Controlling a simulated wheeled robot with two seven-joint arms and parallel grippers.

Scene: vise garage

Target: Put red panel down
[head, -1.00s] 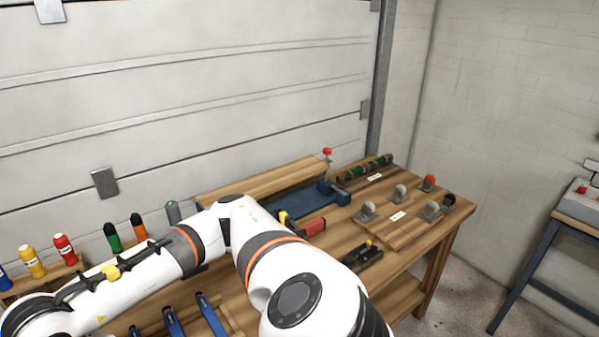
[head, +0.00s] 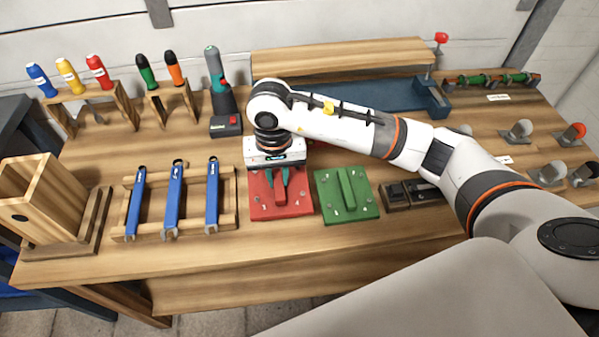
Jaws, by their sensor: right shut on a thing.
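The red panel (head: 263,207) is a flat square plate with small numbers at its front corners. It lies level at the bench's middle, left of the green panel (head: 365,198); I cannot tell whether it touches the bench. My right gripper (head: 279,186) points down over the red panel from behind. Its fingers are shut on the panel's middle, and the gripped part is mostly hidden between them. The green panel has a raised bar across its middle and lies on the bench. My left gripper is not in view.
A rack of blue wrenches (head: 174,195) lies left of the red panel. A wooden block holder (head: 45,200) stands at far left. The bench's front strip is clear.

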